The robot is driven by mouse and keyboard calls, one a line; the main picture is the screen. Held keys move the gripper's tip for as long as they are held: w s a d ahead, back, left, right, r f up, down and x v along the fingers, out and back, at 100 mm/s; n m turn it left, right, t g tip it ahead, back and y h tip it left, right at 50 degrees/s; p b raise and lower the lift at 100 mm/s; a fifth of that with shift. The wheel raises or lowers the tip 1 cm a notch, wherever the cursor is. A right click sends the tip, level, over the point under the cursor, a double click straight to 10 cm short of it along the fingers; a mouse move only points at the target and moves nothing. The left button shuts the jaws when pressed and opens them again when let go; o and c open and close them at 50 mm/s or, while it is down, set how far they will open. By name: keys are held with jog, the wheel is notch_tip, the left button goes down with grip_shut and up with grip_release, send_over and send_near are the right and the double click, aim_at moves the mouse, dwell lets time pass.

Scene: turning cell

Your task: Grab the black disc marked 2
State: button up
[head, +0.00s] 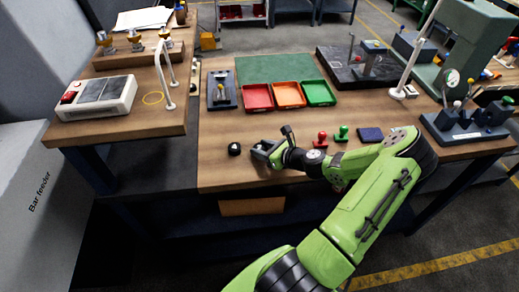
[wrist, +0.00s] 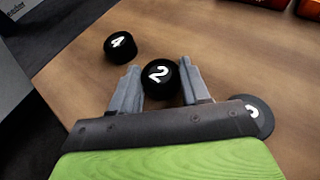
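The black disc marked 2 (wrist: 160,77) is between the two fingers of my gripper (wrist: 161,84) in the wrist view, white numeral facing up. One grey finger is on each side, and I see no clear gap to the disc. I cannot tell whether the fingers press on it or only stand around it. In the head view my gripper (head: 263,150) is low at the table's front left, and the disc marked 2 cannot be made out there. A black disc marked 4 (wrist: 120,45) stands just beyond the left finger; it also shows in the head view (head: 234,149).
Another dark disc (wrist: 258,113), partly hidden, lies right of my gripper's palm. Red (head: 321,140) and green (head: 342,133) stamp-like pieces and a blue pad (head: 370,134) lie further right. Several coloured trays (head: 258,108) stand behind. The table's front-left edge is close.

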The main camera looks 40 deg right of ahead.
jog(key=c, duration=0.5)
jog(key=shift+r, duration=0.15)
jog(key=shift+c, duration=0.2)
